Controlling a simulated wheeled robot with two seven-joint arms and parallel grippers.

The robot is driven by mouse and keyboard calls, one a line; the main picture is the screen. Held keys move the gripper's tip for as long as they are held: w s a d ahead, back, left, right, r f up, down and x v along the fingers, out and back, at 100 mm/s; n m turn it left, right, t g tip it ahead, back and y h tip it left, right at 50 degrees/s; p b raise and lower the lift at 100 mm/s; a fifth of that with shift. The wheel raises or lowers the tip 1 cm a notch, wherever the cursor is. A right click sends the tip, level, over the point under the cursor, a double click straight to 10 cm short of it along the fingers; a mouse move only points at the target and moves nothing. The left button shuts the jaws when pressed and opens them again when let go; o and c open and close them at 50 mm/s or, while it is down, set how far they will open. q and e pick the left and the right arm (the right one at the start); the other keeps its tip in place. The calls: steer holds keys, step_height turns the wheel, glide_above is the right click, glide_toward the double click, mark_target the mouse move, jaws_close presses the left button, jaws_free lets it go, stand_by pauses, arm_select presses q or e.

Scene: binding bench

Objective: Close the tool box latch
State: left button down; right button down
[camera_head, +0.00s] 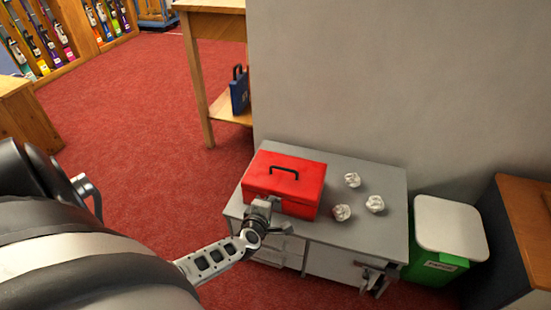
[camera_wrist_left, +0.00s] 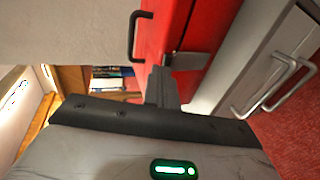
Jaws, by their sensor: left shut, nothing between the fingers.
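The red tool box (camera_head: 290,172) sits on the grey cabinet with its lid down and its black handle (camera_head: 284,169) on top. In the left wrist view the red tool box (camera_wrist_left: 163,28) appears turned on its side, with a grey metal latch (camera_wrist_left: 188,60) on its front. My left gripper (camera_head: 261,209) is at the box's front face, hiding part of it in the head view. In the left wrist view its shut, empty fingers (camera_wrist_left: 160,78) are right beside the latch; I cannot tell whether they touch it. The latch's exact position is unclear. My right gripper is out of view.
The grey cabinet (camera_head: 381,232) has several crumpled paper balls (camera_head: 342,212) right of the box. A green bin with a white lid (camera_head: 452,229) stands to its right. A wall (camera_head: 400,80) rises behind. A wooden table (camera_head: 214,25) stands behind left; red carpet is open at left.

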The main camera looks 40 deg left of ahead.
arm_select(q)
steer(key=shift+w+a+r, duration=0.3)
steer(key=shift+w+r, duration=0.1)
steer(key=shift+w, duration=0.3)
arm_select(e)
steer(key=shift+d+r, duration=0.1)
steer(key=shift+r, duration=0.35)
arm_select(q)
steer(key=shift+w, duration=0.1)
steer(key=shift+r, duration=0.15)
